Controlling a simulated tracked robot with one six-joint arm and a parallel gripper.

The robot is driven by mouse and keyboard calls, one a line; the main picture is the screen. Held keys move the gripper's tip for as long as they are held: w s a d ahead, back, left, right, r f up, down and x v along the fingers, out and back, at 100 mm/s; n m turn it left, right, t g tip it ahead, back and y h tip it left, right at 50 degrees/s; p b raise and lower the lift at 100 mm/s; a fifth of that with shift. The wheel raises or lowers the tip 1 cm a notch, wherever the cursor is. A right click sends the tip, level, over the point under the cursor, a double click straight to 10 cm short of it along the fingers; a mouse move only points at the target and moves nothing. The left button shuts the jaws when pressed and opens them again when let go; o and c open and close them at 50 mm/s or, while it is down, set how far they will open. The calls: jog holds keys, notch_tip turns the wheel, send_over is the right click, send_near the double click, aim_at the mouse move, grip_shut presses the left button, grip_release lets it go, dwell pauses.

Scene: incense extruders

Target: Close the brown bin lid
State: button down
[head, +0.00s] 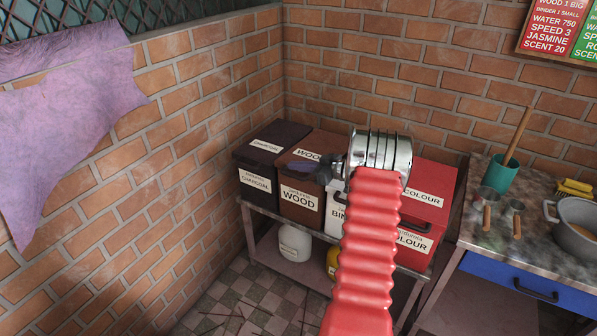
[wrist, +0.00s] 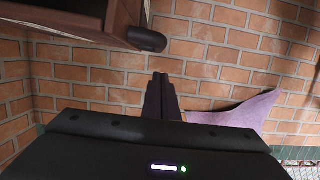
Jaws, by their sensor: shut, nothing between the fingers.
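The brown bin (head: 301,207), labelled WOOD, stands on a low shelf between the black and white bins in the head view. Its brown lid (head: 318,139) appears to lie flat on top, but my gripper hides part of its front edge, so I cannot tell if a gap remains. My gripper (head: 296,166) is shut and empty, its fingers pointing left by the front upper edge of the bin. In the wrist view my shut fingers (wrist: 162,94) point at the brick wall. A brown box part (wrist: 75,22) with a dark handle (wrist: 148,40) shows at the upper left, apart from the fingers.
A black charcoal bin (head: 262,160) is at left. A white bin (head: 335,212) and a red colour bin (head: 428,205) are at right, partly behind my arm. A worktop (head: 510,225) with a pot (head: 577,222) stands further right. A purple cloth (head: 65,100) hangs on the left wall.

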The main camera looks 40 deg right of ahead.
jog(key=r+v, duration=0.1)
jog(key=v, duration=0.9)
jog(key=shift+s+a, duration=0.2)
jog(key=c, duration=2.5)
grip_release()
jog(key=shift+r, duration=0.1)
